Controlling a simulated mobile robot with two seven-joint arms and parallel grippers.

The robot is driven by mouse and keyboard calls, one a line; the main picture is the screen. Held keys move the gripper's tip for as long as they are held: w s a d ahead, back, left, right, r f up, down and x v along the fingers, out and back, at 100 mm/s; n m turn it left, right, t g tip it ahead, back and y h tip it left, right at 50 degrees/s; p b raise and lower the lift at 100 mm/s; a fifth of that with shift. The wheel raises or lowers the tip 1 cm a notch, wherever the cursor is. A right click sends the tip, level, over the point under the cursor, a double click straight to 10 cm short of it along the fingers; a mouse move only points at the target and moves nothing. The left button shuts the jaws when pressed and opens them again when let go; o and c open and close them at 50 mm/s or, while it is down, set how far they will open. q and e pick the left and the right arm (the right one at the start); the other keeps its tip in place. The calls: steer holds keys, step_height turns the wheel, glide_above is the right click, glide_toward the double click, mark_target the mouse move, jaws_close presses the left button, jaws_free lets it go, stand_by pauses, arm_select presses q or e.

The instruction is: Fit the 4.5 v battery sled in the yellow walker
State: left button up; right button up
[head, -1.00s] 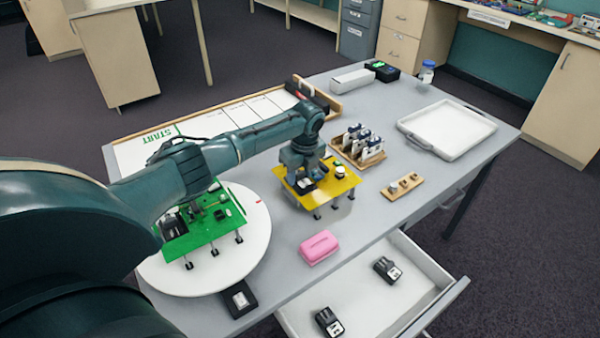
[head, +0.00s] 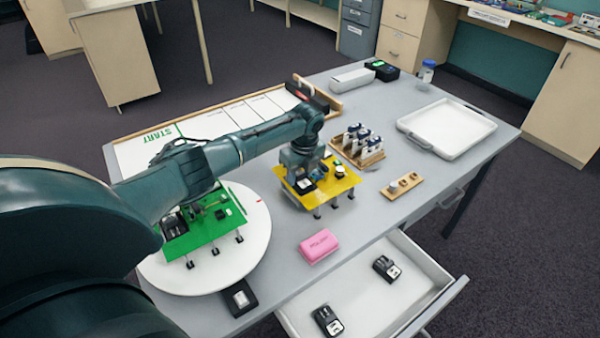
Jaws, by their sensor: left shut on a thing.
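The yellow walker (head: 333,189), a yellow plate on short dark legs, stands on the grey table near the middle of the head view. My left gripper (head: 308,177) points down over the left part of its plate. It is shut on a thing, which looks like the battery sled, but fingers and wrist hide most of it. I cannot tell how far it sits in the walker. A small black and white box (head: 304,187) shows on the plate just below the gripper. Two black and white sleds, one nearer (head: 328,320) and one farther (head: 386,268), lie in the open drawer.
A green walker (head: 205,232) stands on a white round board (head: 252,254) at the left, under my arm. A pink box (head: 319,246), a wooden rack (head: 372,159), a small wooden block (head: 402,186) and a white tray (head: 488,125) are on the table. The drawer (head: 368,310) is open in front.

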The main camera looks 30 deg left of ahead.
arm_select(q)
steer(key=shift+f, duration=0.1)
stand_by(0.5)
steer(key=o, duration=1)
steer(key=shift+s, duration=0.1)
steer(key=shift+d, duration=0.1)
steer(key=shift+r+p, duration=0.65)
steer(key=shift+p, duration=0.05)
steer(key=shift+r+p, duration=1.85)
steer(key=shift+r, duration=0.1)
steer(key=shift+r+p, duration=0.35)
steer(key=shift+r, duration=0.85)
